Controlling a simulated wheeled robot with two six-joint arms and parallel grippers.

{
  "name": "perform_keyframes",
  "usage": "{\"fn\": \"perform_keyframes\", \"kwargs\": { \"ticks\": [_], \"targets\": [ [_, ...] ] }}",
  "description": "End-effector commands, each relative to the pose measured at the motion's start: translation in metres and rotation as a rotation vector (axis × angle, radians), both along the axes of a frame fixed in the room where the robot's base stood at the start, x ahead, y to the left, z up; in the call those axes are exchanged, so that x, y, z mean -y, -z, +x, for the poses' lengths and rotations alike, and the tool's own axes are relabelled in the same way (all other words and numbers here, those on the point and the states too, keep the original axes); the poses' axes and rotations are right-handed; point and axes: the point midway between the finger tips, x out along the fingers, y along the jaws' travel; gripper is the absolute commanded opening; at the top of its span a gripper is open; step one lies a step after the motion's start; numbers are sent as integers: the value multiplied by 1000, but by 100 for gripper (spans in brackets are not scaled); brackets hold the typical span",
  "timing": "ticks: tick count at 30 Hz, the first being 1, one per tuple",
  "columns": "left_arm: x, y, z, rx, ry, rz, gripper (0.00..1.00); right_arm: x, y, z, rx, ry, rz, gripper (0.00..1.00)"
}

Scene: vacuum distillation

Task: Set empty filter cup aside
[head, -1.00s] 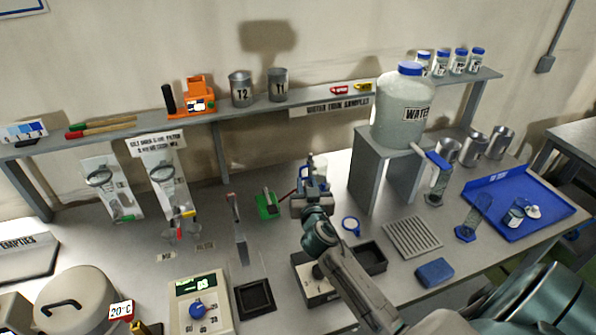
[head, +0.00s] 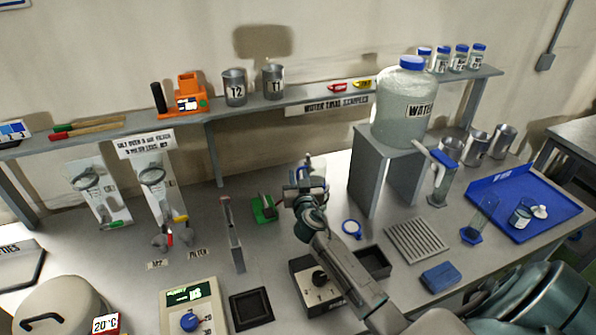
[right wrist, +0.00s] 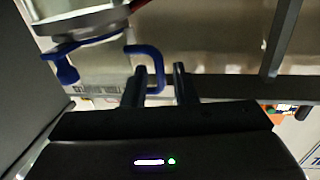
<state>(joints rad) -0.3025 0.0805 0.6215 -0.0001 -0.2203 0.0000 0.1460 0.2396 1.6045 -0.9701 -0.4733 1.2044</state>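The filter cup with blue parts (head: 314,163) stands behind my right gripper on the bench, mostly hidden by it in the head view. In the right wrist view a pale round cup (right wrist: 95,22) with a blue loop handle (right wrist: 158,62) fills the upper left. My right gripper (right wrist: 160,72) has its two fingers apart, with the handle's upright bar showing between them. I see no clear contact on either finger. The gripper also shows in the head view (head: 305,188). I cannot tell whether the cup is empty. My left gripper is out of view.
A green-based item (head: 264,209) stands close left of my gripper. The grey stand (head: 392,150) with the water jug (head: 405,105) rises to the right. A control box (head: 318,283) lies under my forearm. A blue tray (head: 545,222) is at far right. The shelf (head: 300,102) runs behind.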

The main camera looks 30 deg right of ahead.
Motion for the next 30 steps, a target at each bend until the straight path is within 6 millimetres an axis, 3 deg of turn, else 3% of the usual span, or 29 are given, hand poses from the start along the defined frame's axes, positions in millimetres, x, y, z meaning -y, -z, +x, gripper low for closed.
{"fn": "perform_keyframes", "kwargs": {
  "ticks": [4, 14, 18, 30],
  "targets": [
    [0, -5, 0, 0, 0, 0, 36, 5, -1, 11, 0, 0, 0, 25],
    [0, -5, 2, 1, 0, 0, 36, 7, 1, 14, 0, 0, -1, 25],
    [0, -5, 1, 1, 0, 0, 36, 7, 1, 14, -1, 0, 0, 0],
    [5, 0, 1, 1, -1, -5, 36, 7, 1, 22, 0, -13, 0, 0]
  ]
}}
